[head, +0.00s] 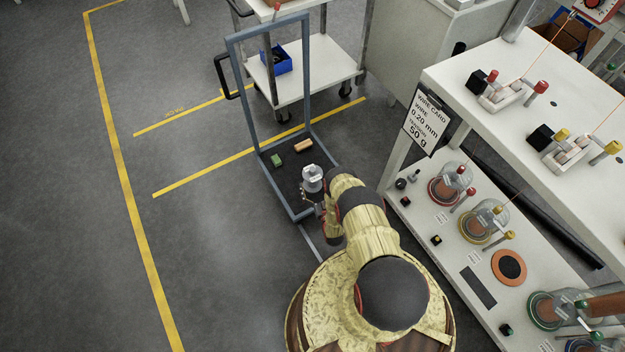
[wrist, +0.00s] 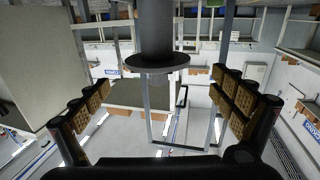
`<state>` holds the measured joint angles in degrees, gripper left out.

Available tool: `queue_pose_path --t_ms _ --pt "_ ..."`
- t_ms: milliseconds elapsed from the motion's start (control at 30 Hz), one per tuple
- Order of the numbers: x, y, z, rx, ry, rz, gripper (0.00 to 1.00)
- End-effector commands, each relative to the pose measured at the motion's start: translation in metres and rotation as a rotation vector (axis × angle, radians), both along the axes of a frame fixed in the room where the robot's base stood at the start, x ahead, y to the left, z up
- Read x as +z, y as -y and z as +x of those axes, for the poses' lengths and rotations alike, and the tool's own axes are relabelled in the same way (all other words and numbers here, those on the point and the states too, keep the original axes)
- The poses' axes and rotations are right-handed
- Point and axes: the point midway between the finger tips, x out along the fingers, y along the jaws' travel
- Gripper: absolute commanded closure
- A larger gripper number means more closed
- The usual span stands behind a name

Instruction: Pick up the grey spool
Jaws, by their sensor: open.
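The grey spool (head: 312,176) looks like a small silver-grey cylinder with a wider round end, at the near part of the dark cart deck (head: 287,180). In the wrist view a dark grey cylinder with a round flange (wrist: 157,62), which looks like the spool, hangs down from the top edge, centred between my fingers. My gripper (wrist: 163,88) is open, with its padded fingers wide apart on either side and no contact visible. In the head view my gripper (head: 319,203) is right beside the spool, on its near side, and partly hidden by my arm.
A green block (head: 276,160) and a tan block (head: 303,145) lie farther back on the deck. The cart's blue-grey upright frame (head: 237,100) stands around the far end. A white workbench (head: 455,75) with spools and jars on its lower shelf is close on the right. The floor at left is clear.

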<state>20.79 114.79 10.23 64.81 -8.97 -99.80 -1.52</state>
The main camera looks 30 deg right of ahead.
Motion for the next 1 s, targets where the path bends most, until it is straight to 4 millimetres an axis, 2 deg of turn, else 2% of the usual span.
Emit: queue_pose_path --t_ms 500,800,1000 --pt "0.003 0.016 0.059 0.000 -0.001 -0.001 0.05" --pt "0.005 0.016 0.063 0.000 -0.002 0.000 0.05" --pt "0.005 0.016 0.063 0.000 -0.002 0.000 0.16"
